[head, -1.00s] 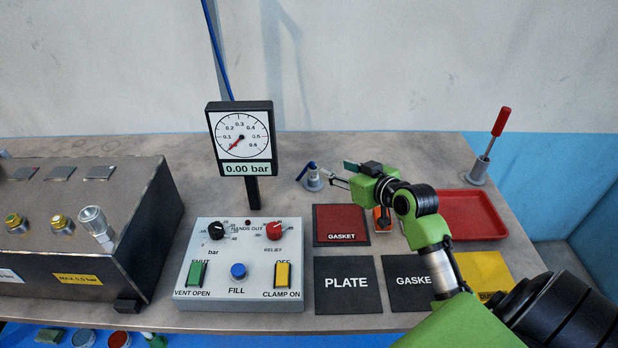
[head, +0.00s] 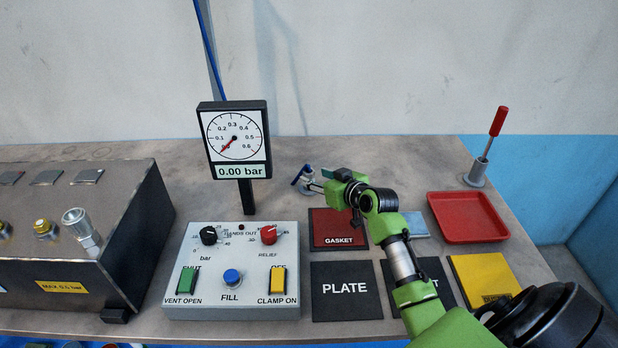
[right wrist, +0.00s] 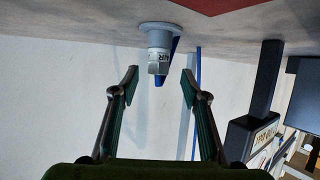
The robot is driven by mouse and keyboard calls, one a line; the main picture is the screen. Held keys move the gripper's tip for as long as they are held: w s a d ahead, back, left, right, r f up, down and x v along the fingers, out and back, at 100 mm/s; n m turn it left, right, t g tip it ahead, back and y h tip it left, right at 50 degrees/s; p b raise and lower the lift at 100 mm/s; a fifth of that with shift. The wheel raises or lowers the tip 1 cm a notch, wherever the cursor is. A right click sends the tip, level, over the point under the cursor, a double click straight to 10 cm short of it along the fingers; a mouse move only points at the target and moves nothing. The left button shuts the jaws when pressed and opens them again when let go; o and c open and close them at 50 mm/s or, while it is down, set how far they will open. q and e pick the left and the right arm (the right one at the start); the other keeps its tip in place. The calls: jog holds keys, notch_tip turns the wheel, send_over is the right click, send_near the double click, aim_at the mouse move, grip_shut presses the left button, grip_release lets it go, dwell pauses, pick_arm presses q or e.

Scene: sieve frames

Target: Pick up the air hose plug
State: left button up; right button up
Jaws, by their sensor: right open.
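The air hose plug (head: 308,174) stands in a small grey round holder on the bench, behind the red GASKET mat, with a blue part at its top. In the right wrist view the plug (right wrist: 158,62) is a grey metal piece with an AIR label and blue hose behind it, seated in its grey holder (right wrist: 157,33). My right gripper (head: 317,183) is close beside it, coming from the right. In the right wrist view the open fingers (right wrist: 160,74) stand on either side of the plug, with gaps on both sides. My left gripper is out of view.
A gauge (head: 237,138) on a post and a control box (head: 233,268) stand left of the plug. The red GASKET mat (head: 330,225) lies in front. A red tray (head: 467,217) and a red-handled tool (head: 497,122) are to the right. A metal box (head: 75,230) fills the left.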

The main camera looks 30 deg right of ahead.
aim_at(312, 173)
jog(key=shift+p+x, duration=0.5)
jog(key=shift+x, duration=2.15)
jog(key=shift+d+r, duration=0.15)
jog(key=shift+r, duration=0.1)
grip_shut()
